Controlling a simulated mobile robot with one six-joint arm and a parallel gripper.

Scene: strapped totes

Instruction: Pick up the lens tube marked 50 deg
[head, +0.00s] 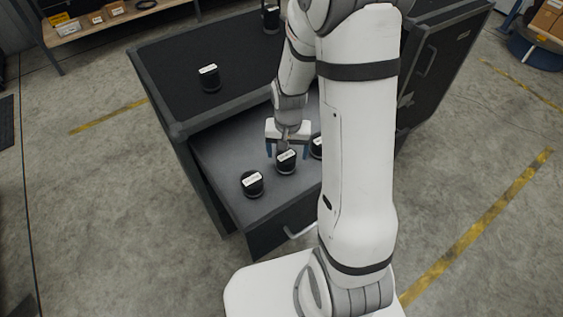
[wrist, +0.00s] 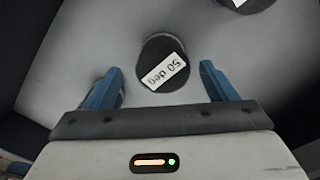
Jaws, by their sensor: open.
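The lens tube marked 50 deg (wrist: 152,52) is a short black cylinder with a white label on top, and it stands upright in the open drawer. It shows in the head view (head: 286,167) as the middle one of three tubes in the drawer; its label is too small to read there. My gripper (wrist: 160,80) is open, its blue fingers on either side of and slightly short of the tube, apart from it. In the head view my gripper (head: 287,150) is just behind the tube, and part of it is hidden.
The drawer (head: 222,160) also holds a tube at front left (head: 252,184) and one at right (head: 316,148), partly hidden by my arm. More tubes (head: 209,78) stand on the black cabinet top (head: 170,60). An open panel (head: 440,70) is at right.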

